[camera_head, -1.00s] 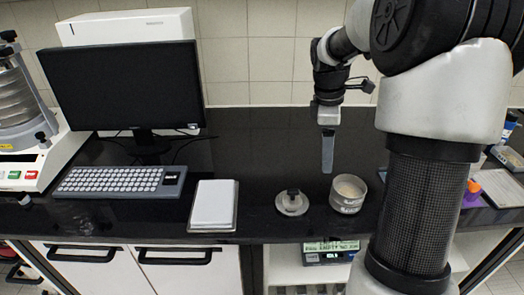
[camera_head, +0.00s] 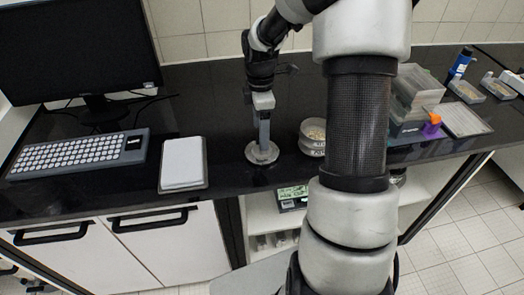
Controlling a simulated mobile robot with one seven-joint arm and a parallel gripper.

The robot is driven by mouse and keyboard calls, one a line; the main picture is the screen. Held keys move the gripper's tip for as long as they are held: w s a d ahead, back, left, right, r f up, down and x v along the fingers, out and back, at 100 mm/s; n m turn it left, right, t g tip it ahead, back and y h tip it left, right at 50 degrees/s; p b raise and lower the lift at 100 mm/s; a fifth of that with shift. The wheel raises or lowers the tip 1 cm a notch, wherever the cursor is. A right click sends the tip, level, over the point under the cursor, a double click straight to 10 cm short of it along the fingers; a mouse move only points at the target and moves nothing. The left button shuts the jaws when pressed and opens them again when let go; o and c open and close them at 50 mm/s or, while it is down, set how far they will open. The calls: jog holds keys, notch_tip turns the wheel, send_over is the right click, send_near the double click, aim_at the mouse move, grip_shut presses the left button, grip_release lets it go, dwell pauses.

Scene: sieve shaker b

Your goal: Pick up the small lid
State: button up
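The small lid (camera_head: 262,157) is a round, silvery disc lying on the black counter, to the left of the metal sieve pan. A dark knob stood at its centre in the earlier frame; now my gripper covers it. My gripper (camera_head: 263,143) points straight down over the middle of the lid, its fingertips at the knob. I see the fingers edge-on, so whether they are open or shut on the knob does not show. The round metal sieve pan (camera_head: 313,147) holds pale grains and stands right of the lid, partly hidden by my arm.
A white pad (camera_head: 183,162) and a keyboard (camera_head: 78,155) lie to the left, with a monitor (camera_head: 75,45) behind. Stacked clear boxes (camera_head: 415,90) and an orange-and-purple item (camera_head: 432,124) stand to the right. The black counter behind the lid is clear.

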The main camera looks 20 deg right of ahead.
jog(key=f, duration=0.5)
jog(key=shift+s, duration=0.35)
jog(key=shift+c, duration=0.5)
jog(key=c, duration=1.2)
